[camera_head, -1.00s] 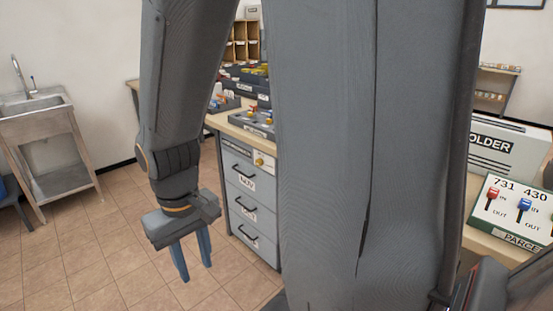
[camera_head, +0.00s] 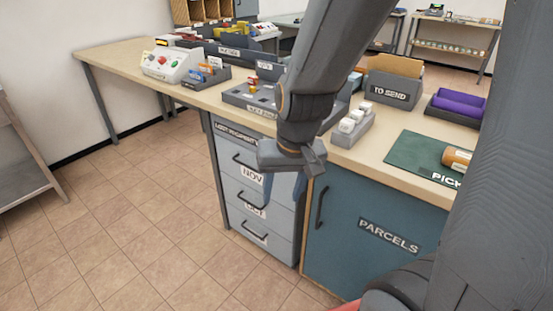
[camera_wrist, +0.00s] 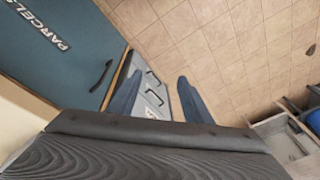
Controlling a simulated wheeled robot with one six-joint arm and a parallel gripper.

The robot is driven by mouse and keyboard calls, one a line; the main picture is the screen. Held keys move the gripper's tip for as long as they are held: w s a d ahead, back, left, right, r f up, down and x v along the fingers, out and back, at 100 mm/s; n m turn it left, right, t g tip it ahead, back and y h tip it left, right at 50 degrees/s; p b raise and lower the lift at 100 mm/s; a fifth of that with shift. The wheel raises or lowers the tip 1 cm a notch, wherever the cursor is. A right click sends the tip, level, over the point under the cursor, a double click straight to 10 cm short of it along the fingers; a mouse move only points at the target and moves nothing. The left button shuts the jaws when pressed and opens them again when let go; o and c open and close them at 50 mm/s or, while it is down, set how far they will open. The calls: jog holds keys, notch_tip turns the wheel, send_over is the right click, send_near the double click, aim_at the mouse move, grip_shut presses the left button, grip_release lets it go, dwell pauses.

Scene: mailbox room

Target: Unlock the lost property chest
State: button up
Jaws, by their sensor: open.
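The lost property chest (camera_head: 226,172) is a pale grey drawer unit under the worktop, labelled at its top. Its stacked drawers have black handles and month labels; the top one reads NOV, and all look shut. My gripper (camera_head: 284,188) is open and empty, fingers pointing down, in front of the chest's right part. It hides the chest's upper right corner, so no lock shows there. In the wrist view the chest front (camera_wrist: 150,103) appears between and beyond my two blue fingers (camera_wrist: 158,92). I cannot tell whether they touch it.
A blue PARCELS cabinet (camera_head: 375,236) stands right of the chest. On the worktop are a grey tray (camera_head: 236,97) with small coloured pieces, a TO SEND box (camera_head: 392,88) and a green mat (camera_head: 411,165). The tiled floor (camera_head: 120,225) left of the chest is clear.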

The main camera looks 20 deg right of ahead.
jog(key=w+a+f+m+t+h+b, duration=0.1)
jog(key=w+a+f+m+t+b, duration=0.15)
jog(key=w+b, duration=0.5)
jog(key=w+a+f+m+t+h+b, duration=0.1)
jog(key=w+f+m+t+h+b, duration=0.2)
jog(key=w, duration=0.7)
jog(key=w+a+f+m+t+b, duration=0.25)
jog(key=w+m+t+b, duration=0.25)
jog(key=w+b, duration=0.3)
jog(key=w+d+f+m+h+b, duration=0.3)
jog(key=d+m+h+b, duration=0.6)
jog(key=b, duration=0.3)
jog(key=shift+d+f+g+h, duration=0.35)
jog(key=shift+d+h, duration=0.2)
jog(key=shift+h, duration=0.05)
jog(key=shift+s, duration=0.1)
jog(key=c, duration=1.1)
